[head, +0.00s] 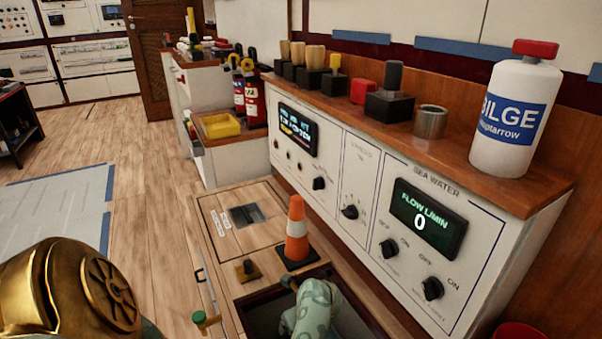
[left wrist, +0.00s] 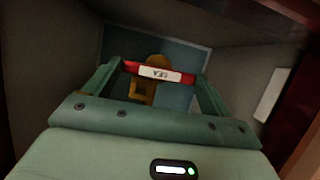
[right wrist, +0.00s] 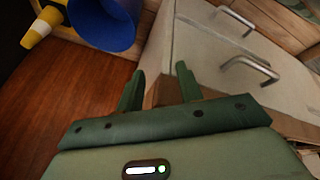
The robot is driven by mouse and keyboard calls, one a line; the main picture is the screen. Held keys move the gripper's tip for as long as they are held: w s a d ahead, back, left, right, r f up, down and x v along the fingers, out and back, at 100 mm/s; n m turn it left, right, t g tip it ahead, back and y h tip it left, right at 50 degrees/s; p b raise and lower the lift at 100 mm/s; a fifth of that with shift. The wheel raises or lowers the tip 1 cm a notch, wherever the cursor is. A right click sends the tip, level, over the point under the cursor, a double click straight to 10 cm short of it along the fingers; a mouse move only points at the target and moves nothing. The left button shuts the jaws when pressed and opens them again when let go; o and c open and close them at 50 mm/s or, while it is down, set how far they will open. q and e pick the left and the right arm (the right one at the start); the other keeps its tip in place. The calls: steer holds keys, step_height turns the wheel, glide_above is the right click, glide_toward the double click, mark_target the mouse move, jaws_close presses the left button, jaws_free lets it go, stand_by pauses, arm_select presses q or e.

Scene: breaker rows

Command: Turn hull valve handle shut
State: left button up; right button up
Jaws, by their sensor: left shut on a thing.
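The hull valve has a red handle (left wrist: 187,78) with a pale label that seems to read SEA, above a brass valve body (left wrist: 142,92). It sits down in a dark floor well, whose opening (head: 262,315) shows in the head view. My left gripper (left wrist: 162,72) is shut on the red handle, which lies crosswise between its fingers. In the head view my green arm goes down into the well and hides the valve. The sea water flow display (head: 428,220) reads 0. My right gripper (right wrist: 157,75) is open and empty, and shows only in the right wrist view.
An orange cone (head: 297,230) stands beside the well's far edge. The white console (head: 355,185) with knobs runs along the right, with a BILGE bottle (head: 517,120) on its top. Drawer handles (right wrist: 250,70) and a blue funnel-shaped thing (right wrist: 103,22) are near my right gripper.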

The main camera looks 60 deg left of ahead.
arm_select(q)
steer(key=shift+w+n+g, duration=0.15)
steer(key=shift+n+g, duration=0.15)
steer(key=shift+n, duration=0.6)
steer(key=shift+n+g, duration=0.3)
steer(key=shift+n, duration=0.5)
steer(key=n, duration=0.1)
steer(key=n+g, duration=0.1)
steer(key=n, duration=0.1)
steer(key=shift+w+a+n+h, duration=0.1)
steer(key=shift+w+n+h, duration=0.1)
steer(key=shift+n+h, duration=0.15)
steer(key=shift+n+g+h, duration=0.25)
steer(key=shift+n+g, duration=0.15)
steer(key=shift+n, duration=0.45)
steer(key=n, duration=0.2)
steer(key=n+g+h, duration=0.1)
steer(key=n, duration=0.1)
steer(key=shift+w+a+n, duration=0.1)
steer(key=shift+a+n, duration=0.05)
steer(key=shift+n, duration=0.15)
steer(key=shift+a+n+g+h, duration=0.15)
steer(key=shift+n+h, duration=0.35)
steer(key=shift+n, duration=0.5)
steer(key=shift+n+g+h, duration=0.15)
steer(key=shift+n+h, duration=0.35)
steer(key=shift+n, duration=0.5)
